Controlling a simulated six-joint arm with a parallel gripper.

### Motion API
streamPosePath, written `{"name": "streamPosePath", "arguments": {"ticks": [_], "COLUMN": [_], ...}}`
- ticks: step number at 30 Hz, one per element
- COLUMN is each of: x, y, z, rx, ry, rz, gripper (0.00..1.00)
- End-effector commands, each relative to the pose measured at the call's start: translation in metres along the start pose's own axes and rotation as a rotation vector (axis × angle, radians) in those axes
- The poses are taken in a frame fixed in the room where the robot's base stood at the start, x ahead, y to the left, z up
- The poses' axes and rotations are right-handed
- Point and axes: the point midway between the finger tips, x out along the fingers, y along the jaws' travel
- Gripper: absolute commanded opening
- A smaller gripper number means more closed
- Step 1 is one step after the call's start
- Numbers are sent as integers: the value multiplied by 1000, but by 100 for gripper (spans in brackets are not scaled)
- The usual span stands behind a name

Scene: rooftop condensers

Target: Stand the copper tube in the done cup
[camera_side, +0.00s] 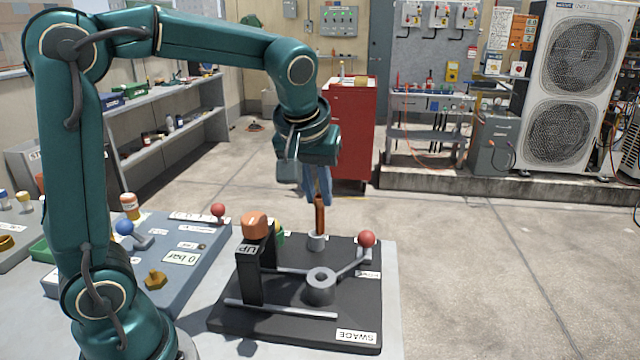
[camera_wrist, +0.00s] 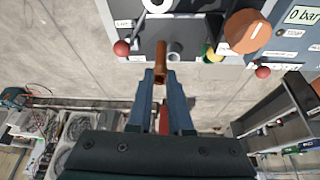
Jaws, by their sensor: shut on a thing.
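The copper tube (camera_side: 319,214) is upright in my gripper (camera_side: 318,192), which is shut on its upper part. In the wrist view the tube (camera_wrist: 160,62) sits between my gripper's fingers (camera_wrist: 160,80). A small grey cup (camera_side: 317,242) stands at the back of the black SWAGE base, just below the tube in the side view. In the wrist view this cup (camera_wrist: 174,50) shows just right of the tube's far end. I cannot read a label that names it the done cup, nor tell whether tube and cup touch.
The black SWAGE base (camera_side: 270,322) carries a grey ring-shaped die (camera_side: 320,286), a red-balled lever (camera_side: 366,239) and an orange knob (camera_side: 254,226) on a post marked UP. A blue-grey panel (camera_side: 196,228) with a 0 bar display is at left. Open floor lies beyond.

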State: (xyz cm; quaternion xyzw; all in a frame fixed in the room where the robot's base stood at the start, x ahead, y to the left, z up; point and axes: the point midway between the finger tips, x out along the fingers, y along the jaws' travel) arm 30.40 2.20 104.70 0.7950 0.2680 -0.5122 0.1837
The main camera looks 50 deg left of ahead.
Motion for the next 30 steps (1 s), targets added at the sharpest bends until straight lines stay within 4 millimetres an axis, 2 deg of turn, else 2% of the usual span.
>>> {"name": "streamPosePath", "arguments": {"ticks": [1,6,9,13,18,30], "x": [8,30,40,48,54,79], "y": [-13,-58,-84,-107,-119,-120], "z": [-13,-46,-57,-62,-62,-50], "rx": [-54,-210,-286,-353,-384,-382], "ry": [0,0,-6,-17,-26,-27], "rz": [-25,-97,-134,-168,-186,-186], "gripper": [0,0,0,0,0,0]}}
